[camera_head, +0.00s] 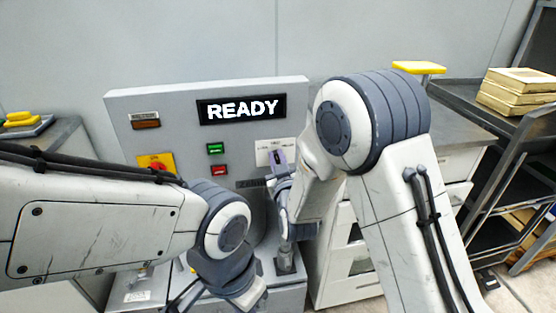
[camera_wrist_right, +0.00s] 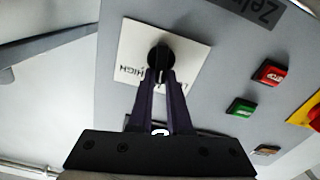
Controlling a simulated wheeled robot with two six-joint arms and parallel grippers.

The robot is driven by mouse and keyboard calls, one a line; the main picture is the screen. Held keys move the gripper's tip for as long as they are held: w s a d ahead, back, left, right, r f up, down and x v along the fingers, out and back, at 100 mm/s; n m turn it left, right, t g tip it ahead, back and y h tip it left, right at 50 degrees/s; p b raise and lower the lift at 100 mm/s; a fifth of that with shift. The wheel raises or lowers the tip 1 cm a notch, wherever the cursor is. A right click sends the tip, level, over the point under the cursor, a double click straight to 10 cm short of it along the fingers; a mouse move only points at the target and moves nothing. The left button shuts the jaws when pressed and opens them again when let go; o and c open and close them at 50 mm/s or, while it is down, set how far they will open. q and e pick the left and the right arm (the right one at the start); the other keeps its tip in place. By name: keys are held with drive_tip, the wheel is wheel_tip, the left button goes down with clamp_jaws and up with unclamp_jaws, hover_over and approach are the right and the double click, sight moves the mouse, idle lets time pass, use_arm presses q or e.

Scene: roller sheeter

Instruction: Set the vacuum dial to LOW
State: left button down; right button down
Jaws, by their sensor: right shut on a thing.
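The vacuum dial (camera_wrist_right: 160,56) is a round black knob on a white label plate (camera_wrist_right: 188,45) on the machine's grey front panel. In the right wrist view the plate is upside down, with HIGH legible at its left and the other lettering partly hidden by the fingers. My right gripper (camera_wrist_right: 160,78) is shut on the dial, one dark finger on each side. In the head view my right gripper (camera_head: 279,166) is at the plate (camera_head: 264,152) and covers the dial. The dial's setting is unclear. My left gripper (camera_head: 180,300) is low at the left, mostly hidden by its arm.
A display (camera_head: 241,109) on the panel reads READY. A green button (camera_head: 216,148) and a red button (camera_head: 219,170) sit left of the dial plate. A red knob on a yellow plate (camera_head: 148,161) is further left. A dark rack (camera_head: 500,122) stands at the right.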

drive_tip(key=shift+w+a+f+n+b, duration=0.15)
drive_tip(key=shift+n+b, duration=0.1)
drive_tip(key=shift+n, duration=0.8)
drive_tip(key=shift+s+a+r+n+b, duration=0.1)
drive_tip(key=shift+a+n+b, duration=0.1)
drive_tip(key=shift+n, duration=0.9)
drive_tip(key=shift+w+a+f+n+b, duration=0.1)
drive_tip(key=shift+n+b, duration=0.15)
drive_tip(key=shift+n, duration=0.8)
